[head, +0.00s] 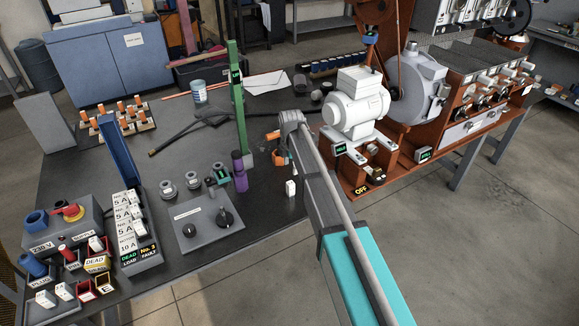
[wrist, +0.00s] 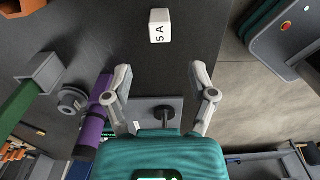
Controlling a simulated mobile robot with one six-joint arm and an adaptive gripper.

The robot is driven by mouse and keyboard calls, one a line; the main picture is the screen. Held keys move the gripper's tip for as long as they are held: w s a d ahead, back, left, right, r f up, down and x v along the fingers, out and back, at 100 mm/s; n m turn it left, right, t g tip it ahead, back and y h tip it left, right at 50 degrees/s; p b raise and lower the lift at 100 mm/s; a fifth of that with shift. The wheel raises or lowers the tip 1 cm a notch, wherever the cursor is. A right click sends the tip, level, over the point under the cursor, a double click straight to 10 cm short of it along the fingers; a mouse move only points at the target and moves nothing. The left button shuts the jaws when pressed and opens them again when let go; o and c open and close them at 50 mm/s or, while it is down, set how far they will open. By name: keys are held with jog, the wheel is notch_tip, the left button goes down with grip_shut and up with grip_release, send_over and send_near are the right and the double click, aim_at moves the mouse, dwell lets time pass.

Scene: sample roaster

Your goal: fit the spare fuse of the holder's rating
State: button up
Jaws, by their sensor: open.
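A white block marked 5 A (wrist: 160,27) lies on the dark bench top in the wrist view, just beyond my fingertips. A small white block (head: 291,188) stands alone near the bench's front edge in the head view and looks like the same one. My gripper (wrist: 160,72) is open and empty, its fingers apart and short of the block.
A purple cylinder (head: 239,170) and a green post (head: 238,105) stand near the block. A grey plate with black knobs (head: 203,222) lies left of it. White blocks (head: 45,299) sit in the front-left corner. The roaster motor (head: 357,105) stands at right.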

jog(key=shift+s+d+m, duration=0.3)
jog(key=shift+d, duration=0.05)
jog(key=s+d+m, duration=2.1)
jog(key=s+m, duration=0.3)
jog(key=s, duration=0.1)
jog(key=shift+s+d, duration=0.15)
jog(key=shift+d, duration=0.2)
